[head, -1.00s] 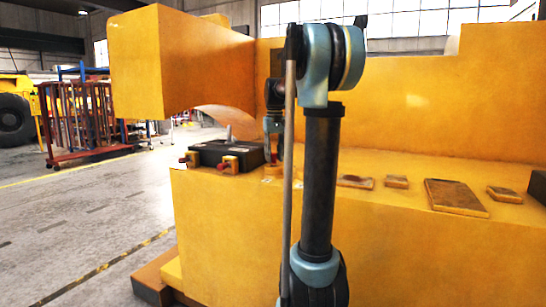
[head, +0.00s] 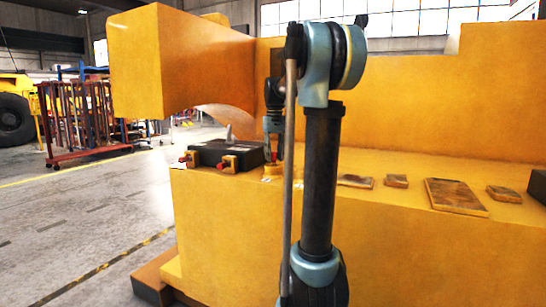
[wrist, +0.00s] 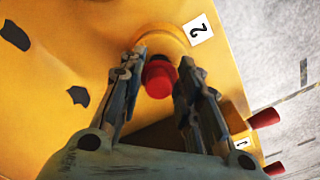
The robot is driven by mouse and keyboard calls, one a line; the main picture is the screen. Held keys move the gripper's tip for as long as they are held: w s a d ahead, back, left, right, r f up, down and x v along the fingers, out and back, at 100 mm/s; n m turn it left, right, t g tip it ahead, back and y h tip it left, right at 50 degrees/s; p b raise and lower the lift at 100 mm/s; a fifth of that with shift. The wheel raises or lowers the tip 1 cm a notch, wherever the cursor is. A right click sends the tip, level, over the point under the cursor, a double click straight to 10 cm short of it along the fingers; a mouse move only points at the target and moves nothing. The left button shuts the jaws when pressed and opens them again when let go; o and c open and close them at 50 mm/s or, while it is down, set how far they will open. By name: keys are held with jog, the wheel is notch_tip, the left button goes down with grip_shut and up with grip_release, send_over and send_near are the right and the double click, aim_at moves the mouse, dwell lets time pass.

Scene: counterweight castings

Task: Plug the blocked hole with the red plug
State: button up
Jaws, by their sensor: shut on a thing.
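My gripper (wrist: 161,66) is shut on the red plug (wrist: 158,79), whose round red head shows between the two fingers in the wrist view. Beyond the plug is a round yellow boss (wrist: 163,40) beside a white label marked 2. In the head view my gripper (head: 273,143) points down with the red plug (head: 272,157) just above the boss (head: 270,171). The hole itself is hidden, and I cannot tell whether the plug's tip touches it.
A dark box (head: 226,152) with red-tipped yellow fittings stands left of the gripper on the casting ledge (head: 400,165). A label marked 1 (wrist: 241,143) and red tips (wrist: 265,118) show at the wrist view's right. Flat brown plates (head: 455,195) lie to the right.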

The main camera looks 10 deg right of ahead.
jog(key=shift+f, duration=1.05)
dwell(0.4)
jog(key=o, duration=0.9)
jog(key=shift+o, duration=0.2)
jog(key=shift+r, duration=0.1)
notch_tip(320, 180, up, 12)
jog(key=shift+w+f, duration=0.1)
jog(key=shift+f, duration=0.05)
jog(key=s+f+m+t, duration=0.1)
jog(key=s+f+t, duration=0.1)
jog(key=s+f, duration=3.2)
jog(key=shift+s+a+f+m, duration=0.2)
jog(key=shift+f+m, duration=0.1)
jog(key=shift+f, duration=0.25)
